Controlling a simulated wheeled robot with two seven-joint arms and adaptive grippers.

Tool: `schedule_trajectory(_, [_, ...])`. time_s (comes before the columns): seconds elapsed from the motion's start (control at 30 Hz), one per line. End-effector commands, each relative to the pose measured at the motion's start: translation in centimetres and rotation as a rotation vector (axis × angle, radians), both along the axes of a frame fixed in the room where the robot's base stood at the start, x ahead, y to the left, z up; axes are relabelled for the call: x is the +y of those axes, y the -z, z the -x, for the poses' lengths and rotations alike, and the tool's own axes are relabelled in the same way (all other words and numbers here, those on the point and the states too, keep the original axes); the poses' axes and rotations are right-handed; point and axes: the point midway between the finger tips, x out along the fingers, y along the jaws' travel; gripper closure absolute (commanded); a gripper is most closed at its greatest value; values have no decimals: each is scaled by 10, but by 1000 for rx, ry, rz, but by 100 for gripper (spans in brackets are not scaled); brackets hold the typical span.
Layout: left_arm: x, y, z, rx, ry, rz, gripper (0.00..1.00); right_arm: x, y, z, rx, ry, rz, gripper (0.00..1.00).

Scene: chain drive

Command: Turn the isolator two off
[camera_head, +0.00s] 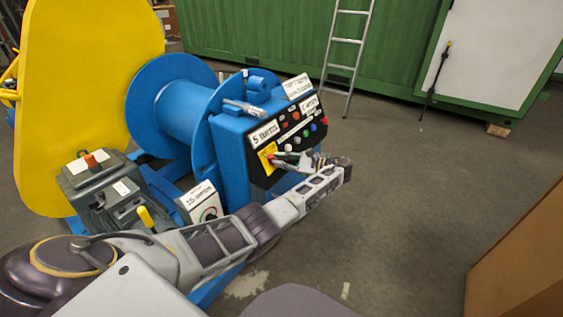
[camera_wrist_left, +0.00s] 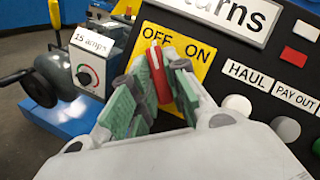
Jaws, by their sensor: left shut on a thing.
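The isolator switch in my grasp has a red handle (camera_wrist_left: 160,75) with a white line, on a yellow plate (camera_wrist_left: 202,58) marked OFF and ON. The plate also shows in the head view (camera_head: 267,156), on the black panel of the blue winch. The handle's upper end, with the white line, lies just below the word OFF. My left gripper (camera_head: 281,160) is at the panel; in the wrist view its green-padded fingers (camera_wrist_left: 155,88) are shut on the handle from both sides. The handle's lower part is hidden. No number two is readable on the plate. My right gripper is out of view.
The black panel (camera_wrist_left: 262,58) carries buttons labelled HAUL (camera_wrist_left: 237,105) and PAY OUT (camera_wrist_left: 284,130) close right of my fingers. A 15 amps dial box (camera_wrist_left: 90,62) stands left. The blue drum (camera_head: 185,105) and a grey box (camera_head: 95,180) are behind.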

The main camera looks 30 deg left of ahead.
Motion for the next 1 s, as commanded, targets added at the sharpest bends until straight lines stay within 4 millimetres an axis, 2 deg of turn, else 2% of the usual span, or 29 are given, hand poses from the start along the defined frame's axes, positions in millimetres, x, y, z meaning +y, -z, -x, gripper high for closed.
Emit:
schedule_trajectory(0.33, [-1, 0, 0, -106, -56, 12, 100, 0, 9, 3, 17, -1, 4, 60])
schedule_trajectory(0.83, [0, 0, 0, -123, -63, 11, 100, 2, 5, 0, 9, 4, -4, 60])
schedule_trajectory(0.87, [0, 0, 0, -123, -63, 11, 80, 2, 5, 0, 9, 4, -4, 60])
schedule_trajectory(1.0, [0, 0, 0, -123, -63, 11, 62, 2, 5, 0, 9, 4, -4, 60])
